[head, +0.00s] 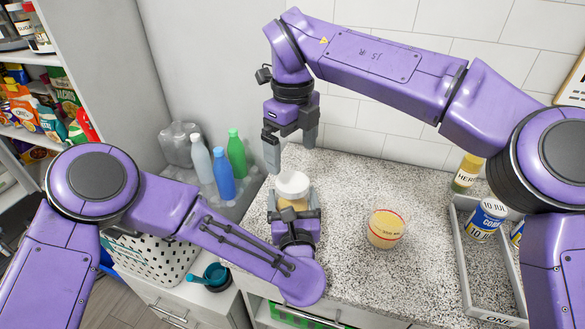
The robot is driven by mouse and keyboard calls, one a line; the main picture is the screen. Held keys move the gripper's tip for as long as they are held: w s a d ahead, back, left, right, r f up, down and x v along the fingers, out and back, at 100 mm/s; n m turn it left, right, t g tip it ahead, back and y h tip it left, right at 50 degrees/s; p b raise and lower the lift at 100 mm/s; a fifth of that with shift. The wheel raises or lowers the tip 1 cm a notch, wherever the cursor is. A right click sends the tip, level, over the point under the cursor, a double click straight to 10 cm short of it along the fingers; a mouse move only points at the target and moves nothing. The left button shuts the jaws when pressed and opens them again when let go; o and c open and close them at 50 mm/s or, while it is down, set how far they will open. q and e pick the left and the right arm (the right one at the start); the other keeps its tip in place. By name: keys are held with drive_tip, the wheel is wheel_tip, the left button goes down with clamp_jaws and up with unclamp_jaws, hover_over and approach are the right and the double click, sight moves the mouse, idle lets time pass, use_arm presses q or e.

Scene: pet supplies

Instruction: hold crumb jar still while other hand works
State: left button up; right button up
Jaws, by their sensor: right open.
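The crumb jar (293,186), with a white lid and tan contents, stands on the speckled counter. My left gripper (293,203) comes in from the front with one finger on each side of the jar, shut on its body below the lid. The gripper hides the jar's lower part. My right gripper (290,148) is open and empty, pointing down above the lid and apart from it.
A clear cup with tan contents and a red line (385,229) stands to the right. A grey tray (465,260) holds a blue-and-white can (487,218); a yellow-capped jar (467,172) stands near its back. Bottles (222,172) stand left, beyond the counter.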

wheel_tip(320, 180, up, 4)
drive_tip(key=shift+r, duration=0.25)
use_arm(q)
drive_tip(key=o, duration=1.9)
drive_tip(key=shift+c, duration=0.2)
drive_tip(key=shift+s+f, duration=0.1)
drive_tip(key=shift+s, duration=0.05)
use_arm(e)
wheel_tip(320, 180, down, 4)
drive_tip(key=b, duration=0.3)
drive_tip(key=shift+r+b, duration=0.2)
drive_tip(key=shift+b, duration=0.1)
use_arm(q)
drive_tip(key=s, duration=1)
drive_tip(key=shift+d, duration=0.4)
use_arm(e)
drive_tip(key=shift+f, duration=0.1)
use_arm(q)
drive_tip(key=shift+s, duration=0.1)
